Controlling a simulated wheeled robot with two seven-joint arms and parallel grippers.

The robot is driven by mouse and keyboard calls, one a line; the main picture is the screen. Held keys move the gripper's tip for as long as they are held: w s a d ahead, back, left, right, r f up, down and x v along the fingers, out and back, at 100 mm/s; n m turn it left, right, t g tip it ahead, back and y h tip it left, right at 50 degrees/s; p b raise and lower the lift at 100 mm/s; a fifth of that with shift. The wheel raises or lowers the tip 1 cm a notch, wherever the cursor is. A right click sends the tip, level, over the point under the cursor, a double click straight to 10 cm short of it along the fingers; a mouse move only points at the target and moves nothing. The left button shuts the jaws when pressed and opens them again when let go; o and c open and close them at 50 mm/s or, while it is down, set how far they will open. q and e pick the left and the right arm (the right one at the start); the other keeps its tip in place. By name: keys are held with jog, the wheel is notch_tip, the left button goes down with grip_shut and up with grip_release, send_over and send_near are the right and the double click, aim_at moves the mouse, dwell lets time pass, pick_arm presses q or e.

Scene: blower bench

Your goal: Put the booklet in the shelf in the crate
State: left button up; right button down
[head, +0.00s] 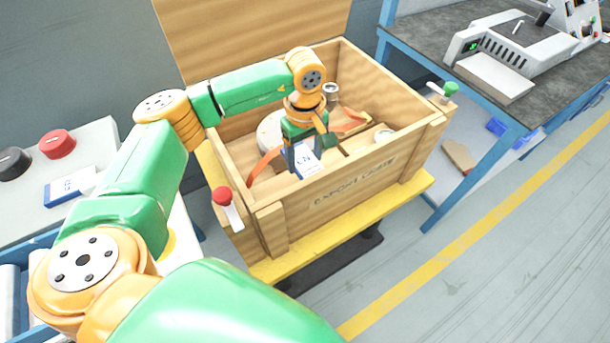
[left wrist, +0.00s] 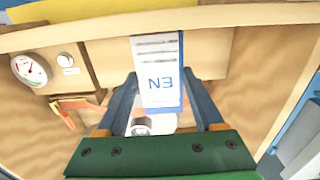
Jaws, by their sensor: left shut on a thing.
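My left gripper (head: 305,158) is shut on a white and blue booklet (head: 308,162). In the left wrist view the booklet (left wrist: 157,82) stands between the two fingertips (left wrist: 160,82), with printed lines and the letters EN upside down. The gripper and booklet are inside the open wooden crate (head: 355,190), near its front wall. The booklet's lower end is hidden behind that wall in the head view. A narrow wooden ledge or partition (head: 370,137) lies right of the booklet; I cannot tell whether it is the shelf. My right gripper is out of view.
The crate holds a pale round part (head: 270,132), orange straps and a gauge (left wrist: 29,69). Its lid stands open behind. Red (head: 222,196) and green (head: 450,89) knobs flank it. Another booklet (head: 70,187) lies on the left bench. A grey workbench (head: 430,50) stands at right.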

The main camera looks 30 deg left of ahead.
aim_at(305, 161)
pick_arm(q)
notch_tip(305, 161, down, 3)
jog(key=shift+w+f, duration=0.1)
jog(key=shift+w, duration=0.05)
jog(key=shift+f, duration=2.8)
jog(key=o, duration=1.4)
jog(key=shift+r, duration=0.1)
notch_tip(305, 161, up, 12)
jog(key=shift+r, duration=0.15)
